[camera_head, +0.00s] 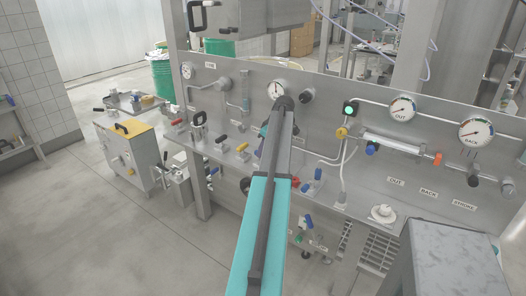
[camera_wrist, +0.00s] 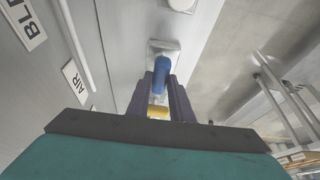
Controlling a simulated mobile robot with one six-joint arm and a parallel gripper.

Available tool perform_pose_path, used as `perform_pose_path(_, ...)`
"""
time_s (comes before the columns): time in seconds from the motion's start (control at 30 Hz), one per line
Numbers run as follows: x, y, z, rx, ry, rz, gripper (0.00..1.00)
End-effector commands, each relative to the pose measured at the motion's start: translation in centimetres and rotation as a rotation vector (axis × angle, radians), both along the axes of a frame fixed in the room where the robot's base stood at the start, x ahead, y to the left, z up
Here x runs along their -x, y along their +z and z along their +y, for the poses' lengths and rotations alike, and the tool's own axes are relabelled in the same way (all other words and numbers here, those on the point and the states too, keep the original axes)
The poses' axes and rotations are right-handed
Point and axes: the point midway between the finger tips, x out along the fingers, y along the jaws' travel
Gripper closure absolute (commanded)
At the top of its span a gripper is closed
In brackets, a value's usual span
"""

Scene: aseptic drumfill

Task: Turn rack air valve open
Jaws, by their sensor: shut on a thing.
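In the wrist view, the rack air valve's blue handle (camera_wrist: 162,68) stands out from a pale metal mount on the panel. An AIR label (camera_wrist: 75,82) is on the panel to its left. My gripper (camera_wrist: 163,84) has its two dark fingers on either side of the blue handle and is shut on it. A yellow part (camera_wrist: 158,112) shows between the fingers, nearer the palm; I cannot tell what it belongs to.
The steel panel (camera_head: 330,105) carries gauges, such as the OUT gauge (camera_head: 402,108) and BACK gauge (camera_head: 475,131), and several coloured handles. A green light (camera_head: 349,109) is lit. A cabinet with a yellow top (camera_head: 124,129) stands left. The floor (camera_head: 110,220) at front left is clear.

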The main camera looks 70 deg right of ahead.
Motion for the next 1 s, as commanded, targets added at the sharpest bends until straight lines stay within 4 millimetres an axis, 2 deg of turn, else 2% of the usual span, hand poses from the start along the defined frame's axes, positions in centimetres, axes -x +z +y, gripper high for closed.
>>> perform_pose_path(0.13, 0.1, 0.1, -0.2, 0.005, -0.001, 0.001, 1.00)
perform_pose_path(0.17, 0.1, 0.1, -0.2, 0.005, -0.001, 0.001, 0.75)
perform_pose_path(0.23, 0.1, 0.1, -0.2, 0.005, -0.001, 0.001, 0.64)
perform_pose_path(0.27, 0.1, 0.1, -0.1, 0.004, -0.001, 0.001, 0.62)
perform_pose_path(0.67, 0.1, 0.2, 0.0, 0.001, -0.002, 0.000, 0.62)
perform_pose_path(1.0, 1.3, 2.8, 0.2, 0.003, -0.002, 0.000, 0.62)
